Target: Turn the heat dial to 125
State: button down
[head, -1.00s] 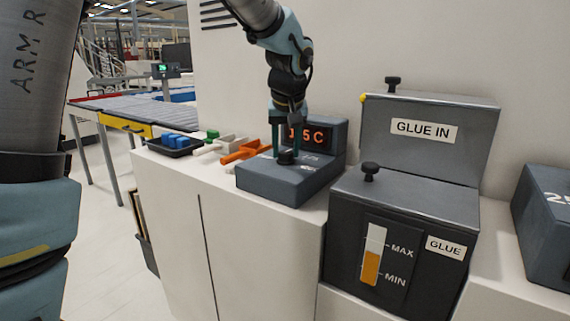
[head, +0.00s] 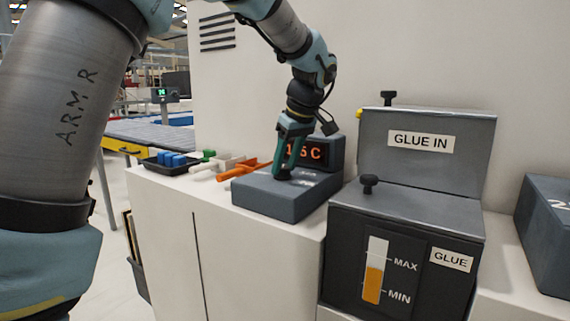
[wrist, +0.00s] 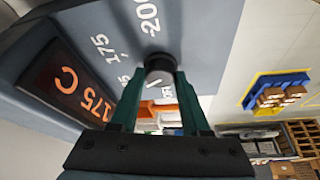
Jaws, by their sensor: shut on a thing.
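The grey heat unit (head: 275,198) stands on the white cabinet. Its orange display (head: 303,151) is partly covered by my gripper in the head view. In the wrist view the display (wrist: 75,88) reads 175 C. The dark round heat dial (wrist: 160,67) sits on the unit's top, with printed marks such as 175 and 200 beside it; other marks are hidden by my fingers. My gripper (head: 284,172) points down at the dial. In the wrist view its two green fingers (wrist: 158,79) are shut on the dial, one on each side.
The glue box (head: 400,240) with black knobs stands close to the right of the unit. Orange and white clamps (head: 245,167) and a black tray with blue blocks (head: 172,161) lie to the left. Another grey box (head: 548,225) is at the far right.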

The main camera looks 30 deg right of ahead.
dwell(0.4)
jog(key=shift+c, duration=1.9)
grip_release()
jog(key=shift+r, duration=0.1)
jog(key=v, duration=1)
jog(key=shift+s+r+b, duration=0.2)
jog(key=shift+r+b, duration=0.05)
jog(key=shift+b, duration=0.05)
